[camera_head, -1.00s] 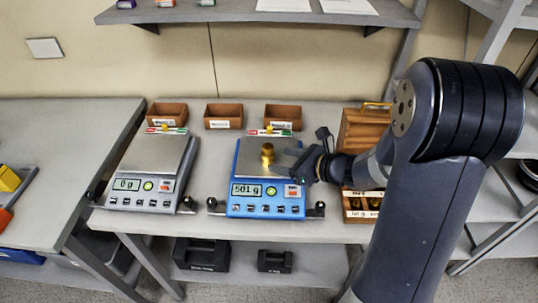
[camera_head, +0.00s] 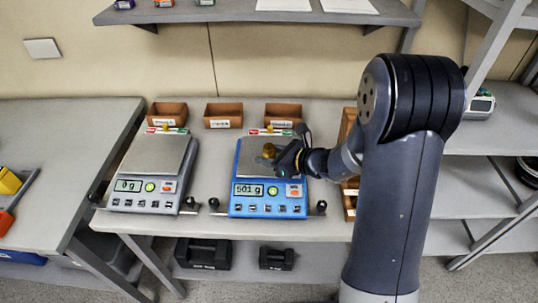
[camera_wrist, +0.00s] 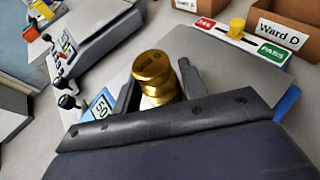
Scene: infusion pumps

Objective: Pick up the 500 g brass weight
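The brass weight (camera_head: 268,150) stands upright on the pan of the blue scale (camera_head: 240,208), whose display reads 501 g. In the wrist view the knobbed weight (camera_wrist: 153,72) is between the two dark fingers of my gripper (camera_wrist: 158,88). The left finger shows a small gap to it; the right finger is very close, and I cannot tell if it touches. My gripper (camera_head: 274,158) comes in from the right in the head view and partly covers the weight. The weight's base is hidden in the wrist view.
A grey scale (camera_head: 150,165) reading 0 g stands to the left. Small brown bins (camera_head: 223,115) line the back of the table, with a PASS/FAIL slider (camera_wrist: 238,38) before the Ward D bin (camera_wrist: 285,30). A wooden case (camera_head: 347,125) is at right, partly behind my arm.

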